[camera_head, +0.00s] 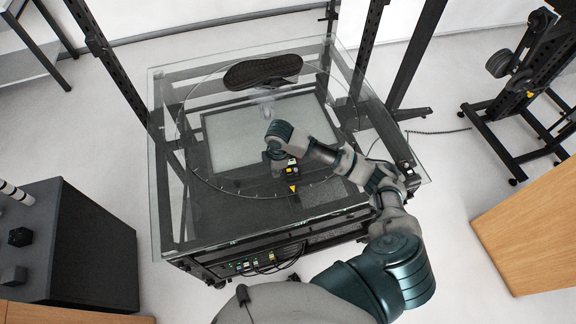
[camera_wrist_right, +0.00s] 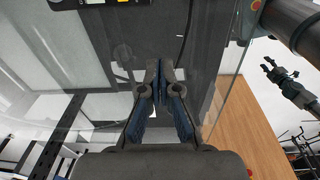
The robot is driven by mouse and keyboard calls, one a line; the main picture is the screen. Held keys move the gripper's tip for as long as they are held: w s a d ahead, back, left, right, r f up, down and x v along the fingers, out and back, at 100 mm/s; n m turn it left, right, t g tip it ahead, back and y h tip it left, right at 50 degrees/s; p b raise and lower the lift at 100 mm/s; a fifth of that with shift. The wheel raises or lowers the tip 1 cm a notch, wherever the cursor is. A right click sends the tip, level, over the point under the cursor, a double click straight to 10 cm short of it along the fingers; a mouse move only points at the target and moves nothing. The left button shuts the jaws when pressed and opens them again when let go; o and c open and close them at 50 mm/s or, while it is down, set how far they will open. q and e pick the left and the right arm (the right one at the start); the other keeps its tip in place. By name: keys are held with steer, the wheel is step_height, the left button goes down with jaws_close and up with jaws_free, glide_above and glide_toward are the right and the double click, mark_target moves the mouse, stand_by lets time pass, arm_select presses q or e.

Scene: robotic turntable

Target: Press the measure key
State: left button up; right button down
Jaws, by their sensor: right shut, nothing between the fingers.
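A small black device with yellow parts (camera_head: 292,170) sits on the turntable's front part. Its edge, with a small display and a yellow patch, shows at the top of the right wrist view (camera_wrist_right: 112,2). I cannot make out a single measure key on it. My right gripper (camera_wrist_right: 160,64) is shut and empty, its fingertips together above the dark surface and apart from the device in that picture. In the head view its fingers are largely hidden by my wrist, close to the left of the device. My left gripper is not in view.
A black cabinet (camera_head: 85,245) stands left and a wooden surface (camera_head: 535,225) right.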

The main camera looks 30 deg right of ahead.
step_height(320, 180, up, 7)
glide_above(289, 170)
steer(key=shift+w+r+n+g+h, duration=0.1)
steer(key=shift+r+n+g+h, duration=0.05)
steer(key=shift+n+g+h, duration=0.15)
step_height(289, 170, down, 14)
steer(key=shift+f+p, duration=0.1)
steer(key=shift+p, duration=0.3)
